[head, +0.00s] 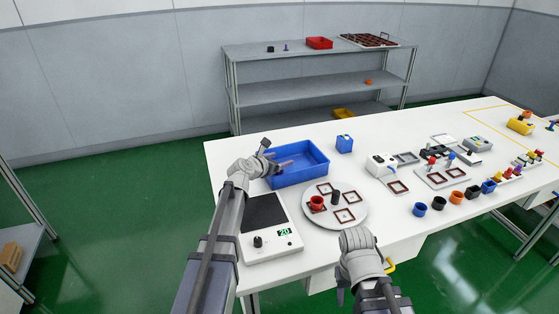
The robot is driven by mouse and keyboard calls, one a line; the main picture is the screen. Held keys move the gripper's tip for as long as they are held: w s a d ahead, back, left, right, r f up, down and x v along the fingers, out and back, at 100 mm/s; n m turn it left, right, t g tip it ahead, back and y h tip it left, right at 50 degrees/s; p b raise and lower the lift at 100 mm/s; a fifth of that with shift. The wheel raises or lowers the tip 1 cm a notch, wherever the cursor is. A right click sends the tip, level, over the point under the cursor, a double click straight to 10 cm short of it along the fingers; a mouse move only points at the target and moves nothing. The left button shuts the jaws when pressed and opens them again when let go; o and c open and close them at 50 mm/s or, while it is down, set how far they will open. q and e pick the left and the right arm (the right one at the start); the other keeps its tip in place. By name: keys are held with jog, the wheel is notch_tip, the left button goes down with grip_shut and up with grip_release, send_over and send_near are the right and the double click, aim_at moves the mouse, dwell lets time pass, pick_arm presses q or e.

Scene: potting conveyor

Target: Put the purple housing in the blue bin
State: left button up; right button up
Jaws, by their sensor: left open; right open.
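The blue bin (312,173) is an open tray near the table's back left edge. My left gripper (276,153) is open over the bin's left part, with no object visible between its fingers.
A scale (285,245) and a round plate (349,220) with a red cup (317,203) lie in front of the bin. A small blue box (344,144) stands right of it. Several coloured cups, including an orange one (456,197), line the front right. A grey shelf (290,95) stands behind.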

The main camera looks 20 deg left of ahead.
pick_arm(q)
jog(key=p+v, duration=0.3)
jog(key=v, duration=0.9)
jog(key=shift+p, duration=0.4)
